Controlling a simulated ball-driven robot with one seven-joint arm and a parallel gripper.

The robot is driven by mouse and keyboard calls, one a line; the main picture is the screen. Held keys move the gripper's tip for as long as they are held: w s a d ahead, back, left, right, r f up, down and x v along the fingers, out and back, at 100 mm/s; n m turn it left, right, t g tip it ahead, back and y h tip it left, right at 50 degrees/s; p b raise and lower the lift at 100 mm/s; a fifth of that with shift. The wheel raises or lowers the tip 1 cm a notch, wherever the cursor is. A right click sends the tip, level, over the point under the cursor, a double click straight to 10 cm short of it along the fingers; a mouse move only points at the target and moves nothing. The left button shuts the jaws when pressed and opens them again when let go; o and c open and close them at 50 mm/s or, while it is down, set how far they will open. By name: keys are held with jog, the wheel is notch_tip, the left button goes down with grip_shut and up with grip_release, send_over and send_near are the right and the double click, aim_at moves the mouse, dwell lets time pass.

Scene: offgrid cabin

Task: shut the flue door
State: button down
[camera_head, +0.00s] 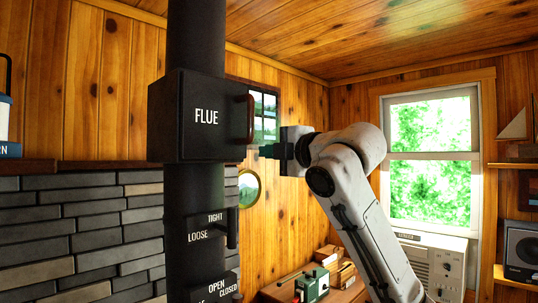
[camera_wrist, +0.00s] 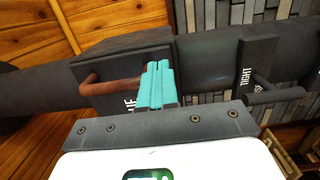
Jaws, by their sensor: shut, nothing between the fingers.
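The flue door (camera_head: 206,125) is a dark panel lettered FLUE on a black box around the stovepipe. It looks about flush with the box, but I cannot tell whether a small gap is left. Its reddish-brown handle (camera_head: 250,119) is at the right edge; the handle also shows in the wrist view (camera_wrist: 105,87). My gripper (camera_head: 264,151) is just right of the door's lower right edge. Its teal fingers are shut with nothing between them; in the wrist view the fingertips (camera_wrist: 158,66) overlap the handle's end. I cannot tell whether they touch it.
Below the box, the pipe (camera_head: 190,185) carries a TIGHT/LOOSE lever (camera_head: 232,228) and an OPEN/CLOSED plate (camera_head: 222,276). A grey brick wall (camera_head: 70,225) is at left. A bench (camera_head: 310,290) with books and a green object stands low behind my arm, near the window (camera_head: 433,155).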

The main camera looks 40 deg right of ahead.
jog(key=s+b, duration=0.2)
jog(key=s, duration=0.6)
jog(key=shift+s+f, duration=0.25)
jog(key=shift+d, duration=0.1)
